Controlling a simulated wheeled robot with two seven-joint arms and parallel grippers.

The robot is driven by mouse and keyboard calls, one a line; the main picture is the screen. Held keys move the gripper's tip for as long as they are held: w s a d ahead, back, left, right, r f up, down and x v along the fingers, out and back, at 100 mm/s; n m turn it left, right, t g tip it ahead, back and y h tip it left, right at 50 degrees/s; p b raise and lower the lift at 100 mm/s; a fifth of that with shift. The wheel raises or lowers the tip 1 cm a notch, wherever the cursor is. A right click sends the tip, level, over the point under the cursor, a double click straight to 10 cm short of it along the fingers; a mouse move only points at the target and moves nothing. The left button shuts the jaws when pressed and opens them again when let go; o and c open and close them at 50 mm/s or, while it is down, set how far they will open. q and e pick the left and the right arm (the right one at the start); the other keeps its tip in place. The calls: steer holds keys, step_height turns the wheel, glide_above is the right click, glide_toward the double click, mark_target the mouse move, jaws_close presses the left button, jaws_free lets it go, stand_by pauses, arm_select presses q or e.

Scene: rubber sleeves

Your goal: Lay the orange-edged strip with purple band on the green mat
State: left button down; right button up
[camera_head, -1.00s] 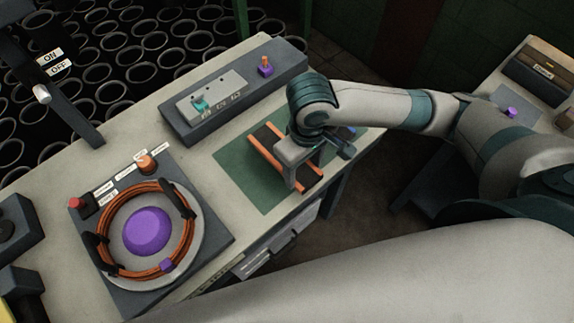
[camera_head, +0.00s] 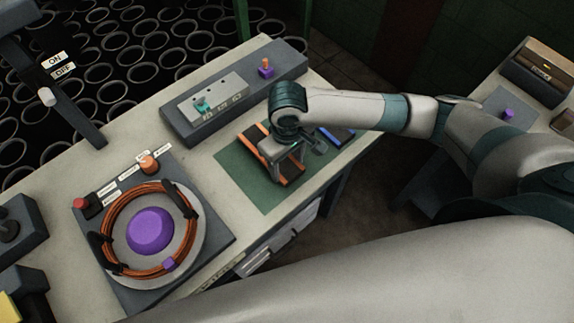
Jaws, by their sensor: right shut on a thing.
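The dark strip with orange edges (camera_head: 252,138) is over the green mat (camera_head: 235,166) on the bench, running from upper left to lower right. No purple band shows on it; my gripper hides its middle. My right gripper (camera_head: 284,172) is shut on this strip, coming down from above. I cannot tell whether the strip touches the mat. My left gripper is not in view.
A blue-edged dark strip (camera_head: 340,134) lies right of my gripper. A grey switch box (camera_head: 232,93) stands behind the mat. A round plate with an orange cable coil and purple dome (camera_head: 149,230) is at left. The mat's left part is bare.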

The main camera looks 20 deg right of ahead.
steer(key=shift+f, duration=1.05)
steer(key=o, duration=0.9)
step_height(320, 180, up, 12)
steer(key=shift+r+b, duration=0.1)
steer(key=shift+b, duration=0.85)
steer(key=shift+s, duration=0.1)
